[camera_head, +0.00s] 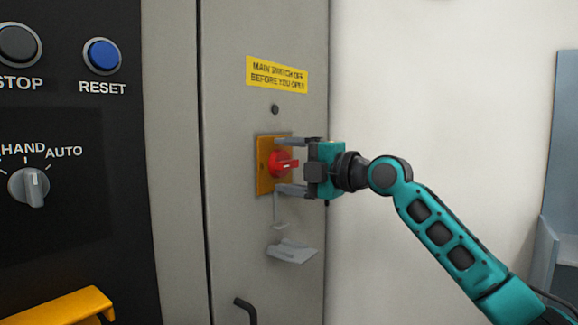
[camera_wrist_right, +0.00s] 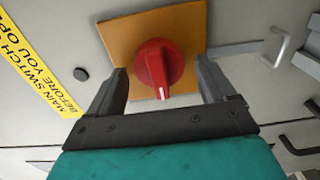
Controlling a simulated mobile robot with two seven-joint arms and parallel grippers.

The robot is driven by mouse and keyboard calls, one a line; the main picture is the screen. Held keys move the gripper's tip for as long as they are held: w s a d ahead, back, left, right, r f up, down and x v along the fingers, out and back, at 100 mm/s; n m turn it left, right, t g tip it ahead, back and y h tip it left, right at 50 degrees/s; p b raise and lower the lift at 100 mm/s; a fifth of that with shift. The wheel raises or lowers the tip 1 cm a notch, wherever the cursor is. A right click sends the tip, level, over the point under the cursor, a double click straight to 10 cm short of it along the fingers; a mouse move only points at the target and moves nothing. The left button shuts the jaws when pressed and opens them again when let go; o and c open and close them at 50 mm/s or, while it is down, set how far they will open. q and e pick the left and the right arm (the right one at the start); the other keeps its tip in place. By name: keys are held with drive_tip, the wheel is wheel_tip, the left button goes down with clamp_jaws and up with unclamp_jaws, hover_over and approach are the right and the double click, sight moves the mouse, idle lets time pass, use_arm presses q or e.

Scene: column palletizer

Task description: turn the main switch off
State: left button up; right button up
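The main switch is a red rotary knob (camera_head: 284,163) on a yellow-orange square plate (camera_head: 263,177), on the grey cabinet door below a yellow warning label (camera_head: 277,74). In the head view the knob's grip points right, towards my right gripper. My right gripper (camera_head: 290,164) is open, one finger above and one below the knob. In the right wrist view the red knob (camera_wrist_right: 160,66) lies between the two spread fingers (camera_wrist_right: 163,85), with a gap on each side; its white mark points towards the gripper body. My left gripper is not in view.
A black panel at left carries a blue RESET button (camera_head: 102,56), a STOP button (camera_head: 18,44) and a HAND/AUTO selector (camera_head: 29,186). A grey hasp-like fitting (camera_head: 291,252) and a dark handle (camera_head: 246,309) are below the switch. A yellow part (camera_head: 60,308) juts out lower left.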

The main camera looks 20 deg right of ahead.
use_arm(q)
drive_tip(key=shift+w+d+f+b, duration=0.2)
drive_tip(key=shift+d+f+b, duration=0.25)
drive_tip(key=shift+b, duration=0.6)
use_arm(e)
drive_tip(key=v, duration=1.3)
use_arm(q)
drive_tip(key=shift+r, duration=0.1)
use_arm(e)
drive_tip(key=shift+w, duration=0.1)
